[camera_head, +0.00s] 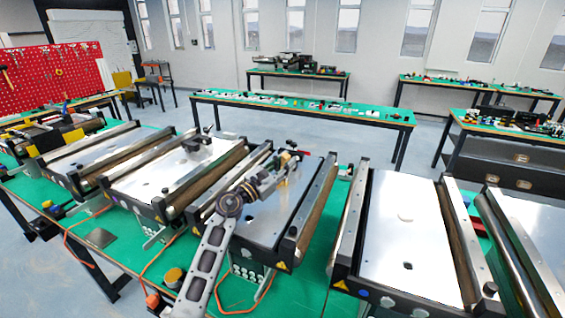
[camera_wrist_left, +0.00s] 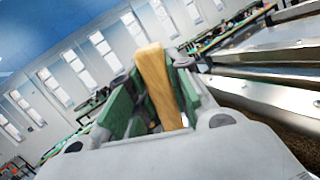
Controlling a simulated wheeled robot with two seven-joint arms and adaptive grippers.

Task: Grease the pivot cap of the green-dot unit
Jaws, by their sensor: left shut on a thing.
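My left gripper (camera_head: 287,160) is above the far part of the middle conveyor unit (camera_head: 262,228). In the left wrist view, its green-padded fingers (camera_wrist_left: 150,100) are shut on a tan, wood-coloured bar (camera_wrist_left: 158,82), which sticks up past the fingertips. The bar's far end and any brush tip cannot be made out. Several conveyor units stand in a row, with small coloured marks on their front ends. I cannot tell which mark is the green dot, and no pivot cap can be told for sure. My right gripper is not in view.
A dark device (camera_head: 198,145) sits on the unit to the left (camera_head: 160,185). An orange cable (camera_head: 150,262) runs along the green bench. A yellow-topped knob (camera_head: 174,276) stands near my arm.

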